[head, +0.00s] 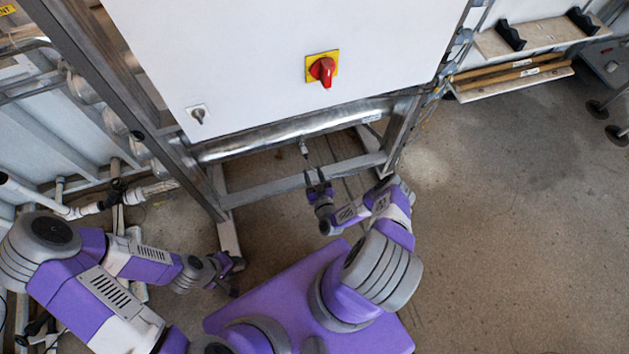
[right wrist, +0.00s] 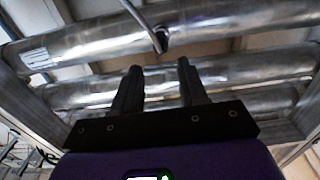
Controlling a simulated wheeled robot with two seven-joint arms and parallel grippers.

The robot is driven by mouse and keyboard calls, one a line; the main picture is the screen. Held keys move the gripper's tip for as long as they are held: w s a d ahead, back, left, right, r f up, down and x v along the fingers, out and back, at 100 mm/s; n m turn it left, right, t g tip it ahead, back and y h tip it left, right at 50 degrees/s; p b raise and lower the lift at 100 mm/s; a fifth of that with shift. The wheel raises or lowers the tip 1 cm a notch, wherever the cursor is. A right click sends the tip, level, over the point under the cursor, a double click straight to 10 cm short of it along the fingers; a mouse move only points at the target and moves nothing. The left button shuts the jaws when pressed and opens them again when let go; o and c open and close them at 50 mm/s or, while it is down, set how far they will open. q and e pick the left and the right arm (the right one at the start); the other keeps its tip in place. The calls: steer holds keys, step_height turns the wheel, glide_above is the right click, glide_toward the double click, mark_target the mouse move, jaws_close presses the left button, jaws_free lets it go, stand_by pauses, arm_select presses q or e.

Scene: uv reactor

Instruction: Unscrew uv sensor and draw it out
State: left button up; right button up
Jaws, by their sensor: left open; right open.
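The uv sensor (head: 304,149) is a small fitting sticking out from the underside of the shiny metal reactor pipe (head: 260,139). It also shows in the right wrist view (right wrist: 160,40), as a short stub with a dark end, just beyond the fingertips and roughly in line with the gap between them. My right gripper (head: 318,177) is open and empty, below the sensor and apart from it. Its two dark fingers also show in the right wrist view (right wrist: 159,68). My left gripper (head: 239,278) is open and empty, low at the left, far from the sensor.
A white cabinet (head: 250,60) with a red rotary switch (head: 322,70) stands above the pipe. A metal frame with a lower crossbar (head: 290,182) surrounds the space under the pipe. White pipework (head: 70,205) is at the left. The floor (head: 510,220) at the right is clear.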

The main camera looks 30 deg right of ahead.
mark_target(306, 155)
steer(key=b+x, duration=0.1)
steer(key=x, duration=0.6)
steer(key=shift+w, duration=0.2)
steer(key=shift+x, duration=1.25)
jaws_close()
steer(key=shift+a+r+n+p, duration=0.1)
steer(key=shift+n+p, duration=0.2)
steer(key=shift+n, duration=2.3)
steer(key=n+p, duration=0.1)
steer(key=n, duration=0.2)
steer(key=shift+n, duration=1)
